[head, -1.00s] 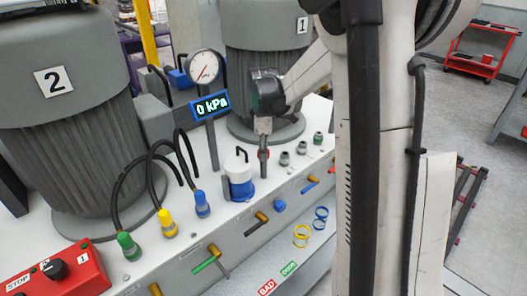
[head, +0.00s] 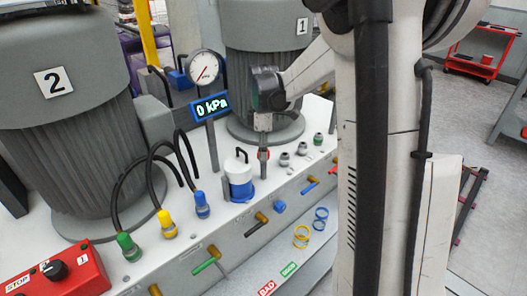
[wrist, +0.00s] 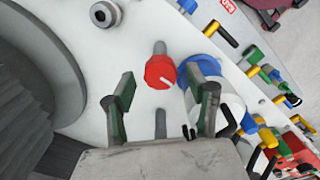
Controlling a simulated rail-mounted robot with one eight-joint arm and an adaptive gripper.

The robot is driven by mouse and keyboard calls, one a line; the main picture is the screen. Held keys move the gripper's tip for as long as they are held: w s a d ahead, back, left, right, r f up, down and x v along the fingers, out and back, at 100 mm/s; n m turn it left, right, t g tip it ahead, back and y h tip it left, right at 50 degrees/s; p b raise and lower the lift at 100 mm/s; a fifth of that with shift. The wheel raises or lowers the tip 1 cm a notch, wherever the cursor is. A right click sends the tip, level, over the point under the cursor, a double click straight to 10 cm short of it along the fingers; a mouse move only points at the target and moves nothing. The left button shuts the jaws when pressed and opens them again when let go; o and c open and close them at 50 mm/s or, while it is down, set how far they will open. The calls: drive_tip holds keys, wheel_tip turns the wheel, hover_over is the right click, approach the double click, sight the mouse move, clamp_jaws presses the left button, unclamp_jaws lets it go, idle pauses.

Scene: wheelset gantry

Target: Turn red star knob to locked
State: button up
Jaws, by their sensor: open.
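My gripper (wrist: 165,88) is open, with one dark finger to the left and one to the right, just short of the knob in the picture. Contact with the knob cannot be made out. In the head view my gripper (head: 263,163) points down at the white bench, and only a sliver of red shows beside its fingers. No lock marking is legible.
A white and blue canister (head: 239,178) stands close beside my gripper. Motor 1 (head: 262,75) is behind it. Hoses with green, yellow and blue (head: 202,205) connectors are to the left. The gauge display (head: 210,106) reads 0 kPa. Grey fittings (head: 285,158) stand to the right.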

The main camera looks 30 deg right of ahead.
wheel_tip(320, 180, up, 11)
idle(0.4)
drive_tip(key=shift+f, duration=0.1)
